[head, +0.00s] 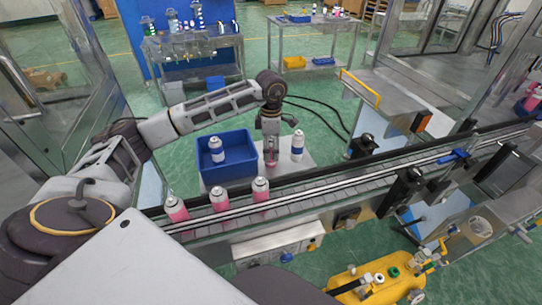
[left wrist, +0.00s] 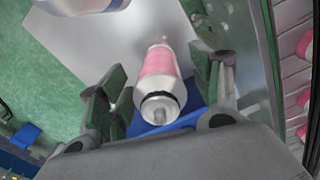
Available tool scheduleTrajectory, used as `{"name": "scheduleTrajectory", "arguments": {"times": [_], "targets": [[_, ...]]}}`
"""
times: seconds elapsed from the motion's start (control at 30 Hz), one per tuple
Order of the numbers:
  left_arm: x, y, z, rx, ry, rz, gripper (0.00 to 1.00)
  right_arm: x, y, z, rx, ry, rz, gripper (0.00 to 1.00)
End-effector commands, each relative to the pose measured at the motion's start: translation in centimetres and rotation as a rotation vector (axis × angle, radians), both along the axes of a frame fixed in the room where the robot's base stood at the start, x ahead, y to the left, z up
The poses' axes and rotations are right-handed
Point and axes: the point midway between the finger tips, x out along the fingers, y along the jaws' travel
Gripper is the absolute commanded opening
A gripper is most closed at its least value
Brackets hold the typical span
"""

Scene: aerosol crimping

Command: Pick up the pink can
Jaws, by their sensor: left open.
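The pink can (head: 271,157) stands on a light table (head: 322,172), right of the blue bin. It also shows in the left wrist view (left wrist: 160,68), its pale domed top toward the camera. My left gripper (head: 271,140) is over it from above, partly hiding it in the head view. In the left wrist view the open fingers (left wrist: 161,75) lie on either side of the can, with gaps visible between them and it. My right gripper is not in view.
A blue-and-white can (head: 297,146) stands close right of the pink can. Another (head: 217,150) is in the blue bin (head: 230,174). Several pink cans, one here (head: 261,190), stand on the conveyor (head: 330,191) in front. A yellow machine (head: 375,285) is at front right.

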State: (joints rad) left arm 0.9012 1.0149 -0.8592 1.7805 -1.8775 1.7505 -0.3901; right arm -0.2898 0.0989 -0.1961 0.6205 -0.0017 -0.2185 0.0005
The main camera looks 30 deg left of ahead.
Motion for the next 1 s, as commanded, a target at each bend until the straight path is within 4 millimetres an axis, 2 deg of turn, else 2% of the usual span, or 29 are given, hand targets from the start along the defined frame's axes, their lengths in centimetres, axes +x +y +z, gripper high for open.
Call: {"name": "scheduleTrajectory", "arguments": {"times": [0.1, 0.47, 0.77, 1.0], "targets": [[0.0, 0.0, 0.0, 0.000, 0.000, 0.000, 0.62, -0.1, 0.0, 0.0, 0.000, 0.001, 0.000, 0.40], [0.0, 0.0, 0.0, 0.000, 0.000, 0.000, 0.16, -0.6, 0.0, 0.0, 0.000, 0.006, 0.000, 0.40], [0.0, 0.0, 0.2, 0.000, -0.001, 0.000, 0.15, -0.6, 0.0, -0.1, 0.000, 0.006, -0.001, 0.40], [0.1, 0.0, 1.7, -0.001, -0.003, 0.000, 0.15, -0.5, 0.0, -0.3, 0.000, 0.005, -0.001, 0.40]]}}
